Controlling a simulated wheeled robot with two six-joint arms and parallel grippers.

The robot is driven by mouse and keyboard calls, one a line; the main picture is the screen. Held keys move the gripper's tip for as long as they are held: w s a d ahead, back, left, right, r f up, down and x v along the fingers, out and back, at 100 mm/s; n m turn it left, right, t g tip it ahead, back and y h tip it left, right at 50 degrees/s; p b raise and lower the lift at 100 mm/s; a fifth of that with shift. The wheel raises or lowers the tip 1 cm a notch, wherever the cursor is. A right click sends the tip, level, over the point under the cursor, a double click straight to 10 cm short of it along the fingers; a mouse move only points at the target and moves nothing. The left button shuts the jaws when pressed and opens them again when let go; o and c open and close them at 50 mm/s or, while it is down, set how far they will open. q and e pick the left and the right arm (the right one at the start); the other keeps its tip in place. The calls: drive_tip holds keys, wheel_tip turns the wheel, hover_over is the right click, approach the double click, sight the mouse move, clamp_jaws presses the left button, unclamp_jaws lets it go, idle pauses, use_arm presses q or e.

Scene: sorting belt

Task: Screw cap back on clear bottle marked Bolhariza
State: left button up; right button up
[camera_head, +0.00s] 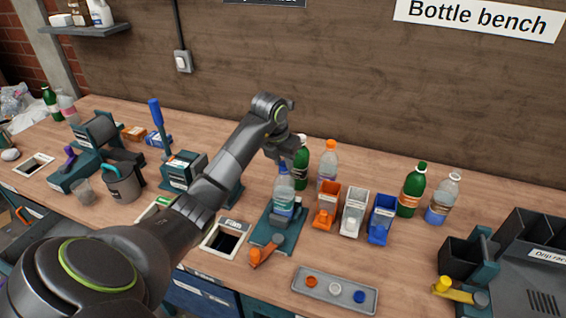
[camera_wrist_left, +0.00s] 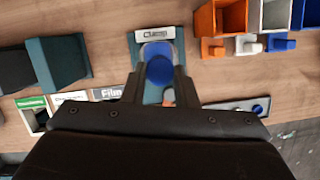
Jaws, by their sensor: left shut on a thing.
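A clear bottle (camera_head: 284,187) with blue low down stands upright in the teal clamp (camera_head: 288,240); its marking is too small to read. My left gripper (camera_head: 281,150) is directly over the bottle's top. In the left wrist view, my left gripper (camera_wrist_left: 159,85) is shut on a round blue cap (camera_wrist_left: 159,69), with the clear bottle's outline around it and the clamp (camera_wrist_left: 154,36) below. I cannot tell whether the cap touches the bottle's neck. My right gripper is out of view.
An orange bin (camera_head: 326,207), white bin (camera_head: 353,213) and blue bin (camera_head: 381,221) stand right of the clamp. Green and clear bottles stand close behind. A grey tray (camera_head: 322,299) with orange, white and blue caps lies in front. An orange handle (camera_head: 264,257) sticks out from the clamp.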

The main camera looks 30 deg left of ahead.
use_arm(q)
drive_tip(key=m+h+b, duration=0.1)
drive_tip(key=m, duration=0.1)
drive_tip(key=shift+f+m, duration=0.15)
drive_tip(key=shift+m, duration=0.45)
drive_tip(key=shift+b, duration=0.35)
drive_tip(key=m+b, duration=0.1)
drive_tip(key=m, duration=0.1)
drive_tip(key=shift+f+m+h+b, duration=0.1)
drive_tip(key=shift+m+h+b, duration=0.2)
drive_tip(key=shift+h+b, duration=0.1)
drive_tip(key=shift+m+g+b, duration=0.4)
drive_tip(key=shift+m+b, duration=0.15)
drive_tip(key=shift+m, duration=0.45)
drive_tip(key=shift+m+h, duration=0.3)
